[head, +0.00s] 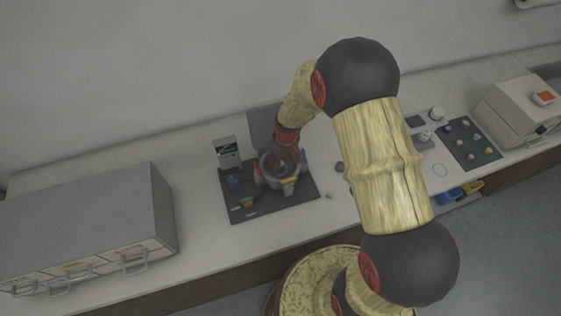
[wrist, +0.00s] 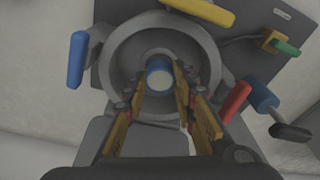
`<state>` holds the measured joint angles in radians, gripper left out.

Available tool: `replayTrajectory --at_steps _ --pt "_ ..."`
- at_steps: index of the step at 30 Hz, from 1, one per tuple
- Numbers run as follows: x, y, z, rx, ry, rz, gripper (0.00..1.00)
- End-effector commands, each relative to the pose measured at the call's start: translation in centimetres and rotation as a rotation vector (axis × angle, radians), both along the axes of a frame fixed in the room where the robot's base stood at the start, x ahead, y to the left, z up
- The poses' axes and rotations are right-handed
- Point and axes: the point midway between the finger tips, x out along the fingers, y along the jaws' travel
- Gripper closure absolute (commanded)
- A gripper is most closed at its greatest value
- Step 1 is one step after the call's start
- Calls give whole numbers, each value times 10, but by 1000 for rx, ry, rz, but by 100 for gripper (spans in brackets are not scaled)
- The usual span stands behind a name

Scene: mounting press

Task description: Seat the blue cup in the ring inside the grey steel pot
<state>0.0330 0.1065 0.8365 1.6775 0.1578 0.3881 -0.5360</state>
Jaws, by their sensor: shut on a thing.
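The blue cup (wrist: 159,65) shows in the wrist view between my fingertips, with its pale round face toward the camera. My gripper (wrist: 160,88) is shut on it. The grey steel pot (wrist: 118,48) surrounds the cup in that view, with blue, yellow and red handles around its rim. The ring inside the pot shows partly around the cup; I cannot tell whether the cup touches it or how deep it is. In the head view, my gripper (head: 283,152) points down into the pot (head: 264,178), and the cup is not clear there.
A grey drawer cabinet (head: 90,215) stands further left. A dark tray (head: 468,142) of small pieces and a beige machine (head: 515,110) are right.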

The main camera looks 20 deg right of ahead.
Motion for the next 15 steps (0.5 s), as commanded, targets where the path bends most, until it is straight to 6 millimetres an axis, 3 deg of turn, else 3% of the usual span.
replayTrajectory --at_steps 15 --pt "0 0 -8 0 0 0 97"
